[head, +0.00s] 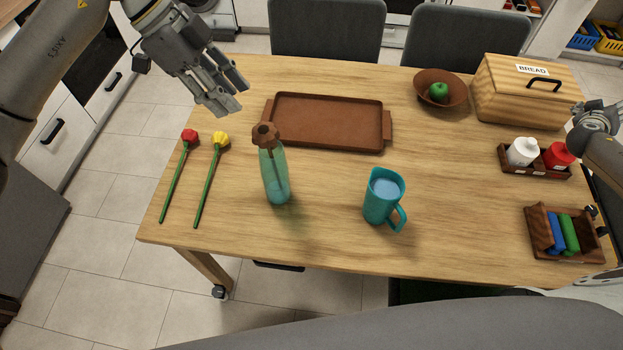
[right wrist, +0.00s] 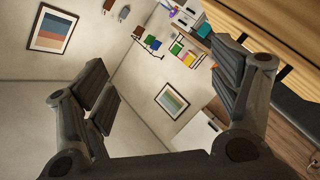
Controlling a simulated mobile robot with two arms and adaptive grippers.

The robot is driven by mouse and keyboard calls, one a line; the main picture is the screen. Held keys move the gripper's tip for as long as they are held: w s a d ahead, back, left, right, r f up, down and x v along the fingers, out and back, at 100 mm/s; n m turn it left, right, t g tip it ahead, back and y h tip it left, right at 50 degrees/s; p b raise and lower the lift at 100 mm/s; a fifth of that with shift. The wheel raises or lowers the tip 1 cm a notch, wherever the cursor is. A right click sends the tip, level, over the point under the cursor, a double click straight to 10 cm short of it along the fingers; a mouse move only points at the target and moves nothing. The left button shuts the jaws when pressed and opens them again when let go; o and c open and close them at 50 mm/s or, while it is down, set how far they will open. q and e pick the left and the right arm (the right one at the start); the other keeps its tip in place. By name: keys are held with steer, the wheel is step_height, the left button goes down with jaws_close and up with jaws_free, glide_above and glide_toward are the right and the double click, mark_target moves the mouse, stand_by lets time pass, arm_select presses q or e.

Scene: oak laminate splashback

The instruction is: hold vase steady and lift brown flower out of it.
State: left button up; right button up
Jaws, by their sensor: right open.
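The vase (head: 275,178) is a tall translucent teal bottle, upright near the table's front, left of centre. The brown flower (head: 265,134) stands in it, its head above the rim and its stem showing faintly through the wall. My left gripper (head: 232,98) is open and empty, above the table's back left, behind and left of the vase and apart from it. My right gripper (head: 598,114) is at the right edge in the head view, far from the vase. In the right wrist view the right gripper (right wrist: 162,78) is open with nothing between its fingers.
A red flower (head: 188,140) and a yellow flower (head: 219,143) lie left of the vase. A brown tray (head: 330,137) lies behind it, and a teal pitcher (head: 377,205) stands to its right. A bowl (head: 425,94), bread box (head: 510,100), condiment rack (head: 512,166) and sponge holder (head: 590,252) fill the right side.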

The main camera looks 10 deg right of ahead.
steer(key=w+a+f+n+t+y, duration=0.15)
steer(key=w+a+y, duration=0.35)
steer(key=a, duration=0.5)
steer(key=w+a+n+t+y, duration=0.2)
steer(key=w+a, duration=0.4)
steer(key=a, duration=0.5)
steer(key=w+a+n+t+y, duration=0.15)
steer(key=w+a+y, duration=0.35)
steer(key=a, duration=0.5)
steer(key=a+r+n+t+y, duration=0.15)
steer(key=a+r+y, duration=0.45)
steer(key=a, duration=1)
steer(key=a+r+n+t+y, duration=0.1)
steer(key=a+r+n+y, duration=0.35)
steer(key=a, duration=1.15)
steer(key=s+a+r+y, duration=0.2)
steer(key=s+a+y, duration=0.1)
steer(key=a, duration=0.2)
steer(key=n+g, duration=0.1)
steer(key=g, duration=0.5)
glide_toward(274, 170)
steer(key=shift+h, duration=0.35)
steer(key=w+a+f, duration=0.2)
steer(key=w, duration=0.1)
steer(key=w+a+f, duration=0.2)
steer(key=w+a, duration=0.1)
steer(key=w+a+f, duration=0.2)
steer(key=w+f, duration=0.1)
steer(key=shift+a, duration=0.25)
